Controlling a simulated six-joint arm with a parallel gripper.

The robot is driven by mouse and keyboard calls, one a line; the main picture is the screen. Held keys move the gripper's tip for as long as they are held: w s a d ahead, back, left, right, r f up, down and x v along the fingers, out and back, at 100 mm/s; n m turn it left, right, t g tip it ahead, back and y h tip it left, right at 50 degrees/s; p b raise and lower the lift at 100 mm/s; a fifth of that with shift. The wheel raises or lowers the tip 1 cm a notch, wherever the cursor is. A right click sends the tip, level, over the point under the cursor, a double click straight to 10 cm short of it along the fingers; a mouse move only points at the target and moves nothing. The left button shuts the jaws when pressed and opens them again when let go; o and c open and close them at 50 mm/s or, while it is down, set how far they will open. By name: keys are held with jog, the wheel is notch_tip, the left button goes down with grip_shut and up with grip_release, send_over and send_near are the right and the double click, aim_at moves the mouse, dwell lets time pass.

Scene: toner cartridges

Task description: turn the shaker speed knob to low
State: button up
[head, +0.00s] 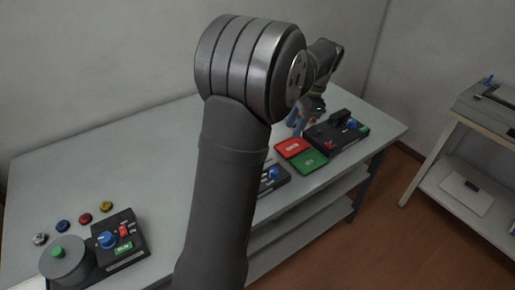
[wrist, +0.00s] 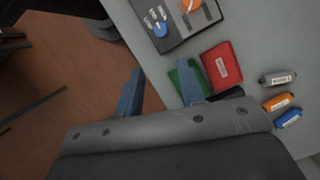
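Which unit is the shaker I cannot tell; labels are too small. A dark control box (head: 124,243) with a blue knob (head: 107,239) and red switch stands beside a grey round drum (head: 67,260) at the left. A black unit (head: 337,132) with a blue knob (head: 352,124) is at the right.
Grey (wrist: 277,78), orange (wrist: 278,102) and blue (wrist: 288,119) cartridges lie at right in the wrist view. Several small coloured caps (head: 85,218) lie behind the left box. A shelf stand (head: 465,160) is at right.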

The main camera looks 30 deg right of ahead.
jog(key=shift+m+y, duration=0.3)
jog(key=shift+y, duration=0.2)
jog(key=x, duration=0.5)
jog(key=d+x, duration=0.1)
jog(key=x, duration=1.1)
jog(key=shift+d+f, duration=0.3)
jog(key=shift+f, duration=0.1)
jog(key=c, duration=0.7)
